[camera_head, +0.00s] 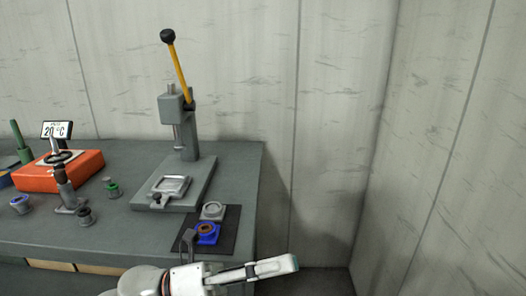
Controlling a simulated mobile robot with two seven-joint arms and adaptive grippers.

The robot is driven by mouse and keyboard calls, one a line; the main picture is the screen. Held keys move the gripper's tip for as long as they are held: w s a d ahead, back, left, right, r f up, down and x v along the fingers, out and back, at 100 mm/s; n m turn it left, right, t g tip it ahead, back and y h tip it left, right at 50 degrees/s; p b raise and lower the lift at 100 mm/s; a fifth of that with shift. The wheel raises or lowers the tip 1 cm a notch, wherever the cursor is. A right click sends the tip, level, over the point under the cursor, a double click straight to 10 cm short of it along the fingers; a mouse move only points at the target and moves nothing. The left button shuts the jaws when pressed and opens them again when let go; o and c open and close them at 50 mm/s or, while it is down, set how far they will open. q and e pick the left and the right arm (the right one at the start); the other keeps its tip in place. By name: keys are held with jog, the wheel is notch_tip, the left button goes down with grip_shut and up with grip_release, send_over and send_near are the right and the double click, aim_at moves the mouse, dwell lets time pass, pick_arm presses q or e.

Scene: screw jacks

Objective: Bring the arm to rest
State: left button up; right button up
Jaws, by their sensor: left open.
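My left gripper (243,268) and its arm come in at the bottom of the head view, in front of the workbench's front right part. The finger that shows lies almost level and points right, past the bench's edge. I see nothing held in it. The gripper stands near the dark mat (229,232) that bears a blue part (207,238) and a grey ring-shaped part (213,211). My right gripper is not in view.
The grey bench (115,233) carries a press with a yellow lever (179,73), an orange device (38,178) with a "20 °C" display (57,130), and several small round parts at the left. Concrete walls stand behind and right. The space right of the bench is clear.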

pick_arm(q)
jog(key=w+a+f+n+t+y, duration=0.3)
jog(key=a+f+n+t+y, duration=0.35)
jog(key=a+f+n, duration=0.4)
jog(key=w+a+f+n+t+y, duration=0.2)
jog(key=a+f+n+t+y, duration=0.45)
jog(key=f+n, duration=0.7)
jog(key=s+a+f+n+g+y, duration=0.5)
jog(key=s+a+f+n, duration=0.5)
jog(key=s+a+f, duration=0.8)
jog(key=w+d+r+n+t+p, duration=0.1)
jog(key=d+r+n+p, duration=0.1)
jog(key=d, duration=0.4)
jog(key=w+d+r+n+p, duration=0.1)
jog(key=d+r+n+p, duration=0.1)
jog(key=d, duration=0.4)
jog(key=shift+w+n+t+y+p, duration=0.3)
jog(key=shift+n+t+p, duration=0.15)
jog(key=shift+p, duration=0.65)
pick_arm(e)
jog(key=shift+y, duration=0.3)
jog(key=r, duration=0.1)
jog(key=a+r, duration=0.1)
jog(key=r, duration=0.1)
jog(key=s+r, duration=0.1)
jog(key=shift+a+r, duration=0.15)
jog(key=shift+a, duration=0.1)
